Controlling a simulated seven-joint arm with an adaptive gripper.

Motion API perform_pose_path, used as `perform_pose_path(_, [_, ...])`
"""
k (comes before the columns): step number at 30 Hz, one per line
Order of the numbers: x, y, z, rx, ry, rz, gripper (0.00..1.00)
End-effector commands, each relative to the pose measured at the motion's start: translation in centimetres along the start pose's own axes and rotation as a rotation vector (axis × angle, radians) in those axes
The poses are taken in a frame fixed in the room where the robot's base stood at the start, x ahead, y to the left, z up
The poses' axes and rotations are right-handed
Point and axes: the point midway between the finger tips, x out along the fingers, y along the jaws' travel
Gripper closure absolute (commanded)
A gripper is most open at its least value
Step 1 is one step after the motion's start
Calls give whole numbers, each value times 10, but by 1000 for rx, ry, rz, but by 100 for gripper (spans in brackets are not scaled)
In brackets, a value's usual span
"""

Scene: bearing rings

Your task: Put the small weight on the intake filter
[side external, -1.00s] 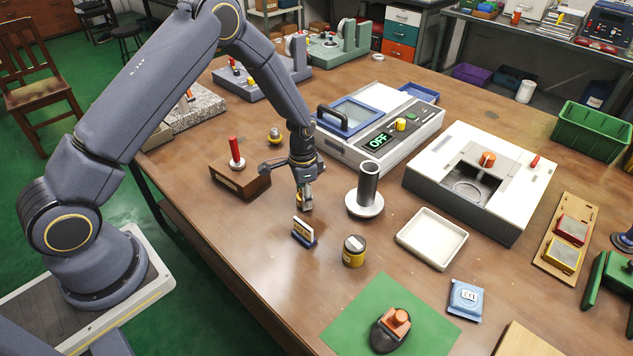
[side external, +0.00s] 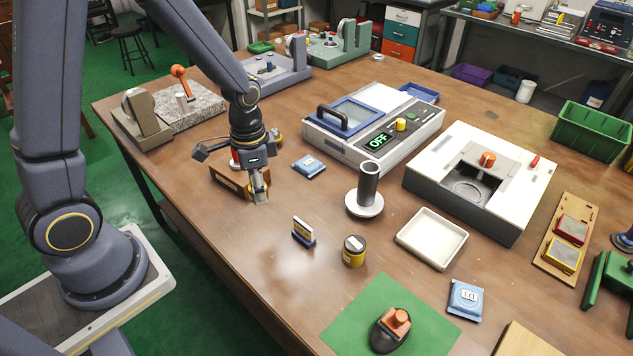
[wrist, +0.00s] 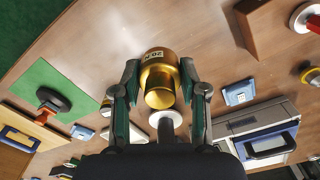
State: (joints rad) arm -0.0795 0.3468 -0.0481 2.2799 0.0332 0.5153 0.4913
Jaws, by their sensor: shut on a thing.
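The small weight, a gold cylinder with a "20 N" label, is in the wrist view (wrist: 160,72) between my two fingertips. My gripper (side external: 258,190) is shut on it, just in front of the brown wooden block (side external: 226,180); the weight is mostly hidden there in the side view. The intake filter is not marked by name, and I cannot tell which thing it is. A grey upright tube on a round white flange (side external: 367,187) stands to the right of my gripper. Blue labelled packets lie behind it (side external: 308,166) and at the front right (side external: 466,299).
A small card stand (side external: 303,232) and a yellow jar with a dark lid (side external: 354,251) stand in front. A white tray (side external: 432,240), a white machine with an opening (side external: 480,180) and a device reading OFF (side external: 372,130) stand right. Bare table lies between my gripper and the tube.

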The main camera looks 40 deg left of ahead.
Motion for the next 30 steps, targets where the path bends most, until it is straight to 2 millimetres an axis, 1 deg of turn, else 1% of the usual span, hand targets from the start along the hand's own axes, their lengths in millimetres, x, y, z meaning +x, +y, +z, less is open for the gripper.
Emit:
perform_pose_path(5, [-5, 7, 11, -143, 1, -1, 100])
perform_pose_path(8, [-12, 18, 7, -247, 5, -2, 100])
perform_pose_path(11, [-26, 42, -5, -316, 6, -1, 100])
perform_pose_path(12, [-32, 55, -11, -332, 7, -1, 100])
perform_pose_path(14, [-41, 75, -18, -340, 7, -1, 100])
perform_pose_path(15, [-47, 88, -22, -334, 7, -1, 100])
perform_pose_path(18, [-59, 117, -30, -286, 5, 0, 100])
perform_pose_path(21, [-65, 137, -35, -219, 2, 0, 100])
perform_pose_path(24, [-66, 147, -39, -183, 1, 0, 100])
perform_pose_path(26, [-64, 148, -46, -176, 0, 0, 100])
perform_pose_path(29, [-54, 146, -66, -175, -3, 0, 100])
perform_pose_path(30, [-49, 144, -76, -176, -3, 0, 100])
